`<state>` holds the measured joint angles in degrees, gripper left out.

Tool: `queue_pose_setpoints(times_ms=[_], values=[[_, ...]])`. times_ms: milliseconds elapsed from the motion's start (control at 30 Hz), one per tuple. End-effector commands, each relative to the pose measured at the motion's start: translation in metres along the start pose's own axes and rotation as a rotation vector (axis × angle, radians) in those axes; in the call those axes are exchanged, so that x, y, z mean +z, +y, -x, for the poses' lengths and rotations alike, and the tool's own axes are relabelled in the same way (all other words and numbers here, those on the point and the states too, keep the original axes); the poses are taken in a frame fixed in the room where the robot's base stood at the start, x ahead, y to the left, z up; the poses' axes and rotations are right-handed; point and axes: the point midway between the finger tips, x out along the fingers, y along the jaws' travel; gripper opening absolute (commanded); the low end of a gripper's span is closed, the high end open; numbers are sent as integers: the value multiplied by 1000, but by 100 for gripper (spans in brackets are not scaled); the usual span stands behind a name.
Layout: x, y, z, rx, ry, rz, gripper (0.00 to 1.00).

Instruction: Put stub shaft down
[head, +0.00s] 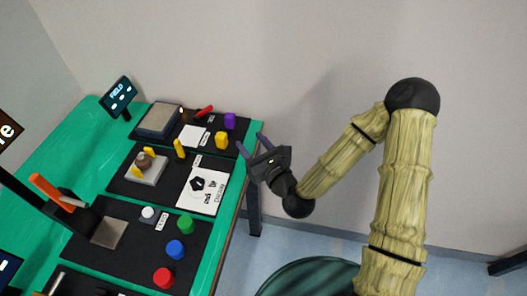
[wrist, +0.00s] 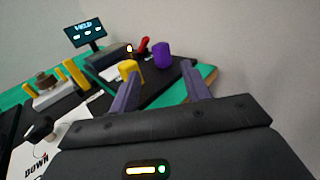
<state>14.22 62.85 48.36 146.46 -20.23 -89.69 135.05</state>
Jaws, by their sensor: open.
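My gripper (head: 251,143) is at the right edge of the green table, its two purple-grey fingers apart with nothing between them. In the wrist view the open fingers (wrist: 162,88) point toward a yellow piece (wrist: 129,69) and a purple piece (wrist: 162,54), both apart from them. I cannot tell for sure which piece is the stub shaft. A small dark piece (wrist: 39,129) shows by the white card marked "DOWN" (wrist: 35,163). The card (head: 207,198) lies on the middle black mat in the head view, with dark shapes on it.
A grey plate (head: 137,171) holds a brown round part and yellow pegs. Green (head: 186,224), blue (head: 175,250) and red (head: 163,277) knobs stand on the nearer mat. An orange-handled lever (head: 52,191) is at left. A sign (head: 118,95) stands at the back.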

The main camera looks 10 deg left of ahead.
Motion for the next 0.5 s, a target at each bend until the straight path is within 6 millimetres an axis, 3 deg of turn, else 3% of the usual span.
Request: queue_pose_setpoints(times_ms=[500], values=[[5, -3, 12, -2, 0, 1, 47]])
